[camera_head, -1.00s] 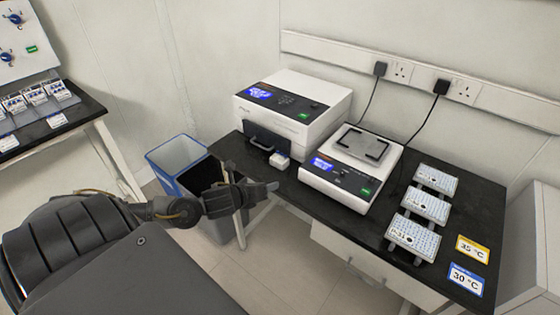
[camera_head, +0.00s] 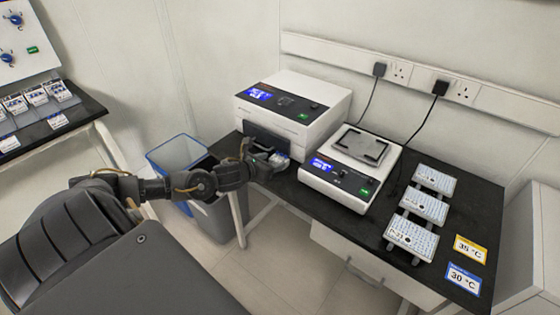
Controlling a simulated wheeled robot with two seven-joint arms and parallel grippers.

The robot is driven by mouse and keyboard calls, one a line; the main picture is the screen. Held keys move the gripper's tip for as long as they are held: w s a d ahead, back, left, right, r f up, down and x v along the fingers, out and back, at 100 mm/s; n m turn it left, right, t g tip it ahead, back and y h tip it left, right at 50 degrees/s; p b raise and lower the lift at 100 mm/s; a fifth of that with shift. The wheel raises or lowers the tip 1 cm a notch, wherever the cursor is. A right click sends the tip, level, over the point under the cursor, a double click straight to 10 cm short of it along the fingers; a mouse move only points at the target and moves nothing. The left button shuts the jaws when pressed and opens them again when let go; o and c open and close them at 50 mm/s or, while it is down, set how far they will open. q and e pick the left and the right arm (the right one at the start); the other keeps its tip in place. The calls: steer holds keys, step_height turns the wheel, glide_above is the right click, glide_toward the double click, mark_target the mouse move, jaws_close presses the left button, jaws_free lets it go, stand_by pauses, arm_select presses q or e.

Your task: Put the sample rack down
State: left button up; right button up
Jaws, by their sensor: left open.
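A small white rack (camera_head: 282,157) sits on the black bench in front of the left white machine. My left gripper (camera_head: 272,160) is at this rack, with its fingers open beside it and partly hiding it. I cannot tell whether the fingers touch it. My right gripper is not in view.
The left machine (camera_head: 290,112) and a second white machine (camera_head: 340,186) with a flat top stand on the black bench (camera_head: 465,195). Several white plates (camera_head: 412,236) lie at the right, near 35 °C and 30 °C cards (camera_head: 465,280). Blue and grey bins (camera_head: 172,160) stand below my left arm.

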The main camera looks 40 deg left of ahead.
mark_target(280, 157)
arm_select(q)
steer(key=shift+w+r, duration=0.1)
steer(key=shift+w, duration=0.2)
steer(key=p+x, duration=0.1)
steer(key=x, duration=0.2)
steer(key=shift+w+a, duration=0.1)
steer(key=shift+w, duration=0.25)
steer(key=shift+w+f+p, duration=0.3)
steer(key=shift+w+f, duration=0.1)
steer(key=c, duration=0.7)
